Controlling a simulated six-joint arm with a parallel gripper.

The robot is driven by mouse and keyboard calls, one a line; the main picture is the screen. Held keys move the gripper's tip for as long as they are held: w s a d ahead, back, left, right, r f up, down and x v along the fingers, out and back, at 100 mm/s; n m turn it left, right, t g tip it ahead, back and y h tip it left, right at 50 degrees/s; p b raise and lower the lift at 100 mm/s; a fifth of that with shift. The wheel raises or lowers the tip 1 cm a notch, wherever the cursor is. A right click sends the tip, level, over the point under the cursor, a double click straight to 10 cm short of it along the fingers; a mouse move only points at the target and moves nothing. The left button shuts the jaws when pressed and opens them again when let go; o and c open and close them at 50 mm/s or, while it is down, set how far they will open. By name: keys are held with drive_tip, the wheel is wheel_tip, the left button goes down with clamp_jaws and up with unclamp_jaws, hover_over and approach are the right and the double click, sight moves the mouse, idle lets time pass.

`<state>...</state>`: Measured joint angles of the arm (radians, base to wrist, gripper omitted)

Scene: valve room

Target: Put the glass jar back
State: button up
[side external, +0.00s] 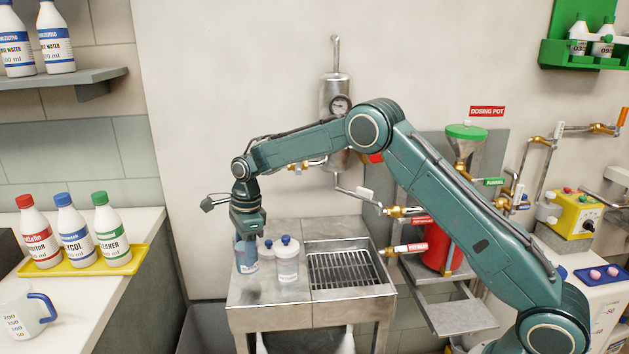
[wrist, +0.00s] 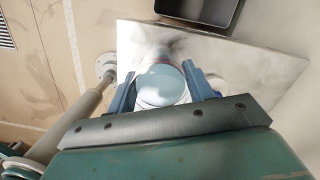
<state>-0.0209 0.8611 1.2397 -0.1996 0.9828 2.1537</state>
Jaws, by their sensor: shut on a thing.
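My gripper (side external: 246,238) points down over the left part of the metal bench. Its blue fingers (wrist: 162,88) are on both sides of a round, pale blue vessel with a whitish rim, seen from above in the wrist view. I take this to be the glass jar (wrist: 160,82). In the side view the glass jar (side external: 250,266) is upright at the bench top, partly hidden by the fingers. I cannot tell whether its base touches the bench.
A grate (side external: 345,270) fills the bench's right side. A yellow tray (side external: 130,263) of bottles and a measuring jug (side external: 22,314) are on the left counter.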

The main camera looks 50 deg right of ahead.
drive_tip(key=shift+f, duration=1.65)
drive_tip(key=shift+f, duration=0.15)
drive_tip(key=o, duration=1.3)
drive_tip(key=r, duration=0.4)
drive_tip(key=d+r, duration=0.1)
drive_tip(key=r, duration=0.7)
drive_tip(key=shift+s+d+r, duration=0.1)
drive_tip(key=shift+s+d, duration=0.05)
drive_tip(key=shift+s, duration=0.15)
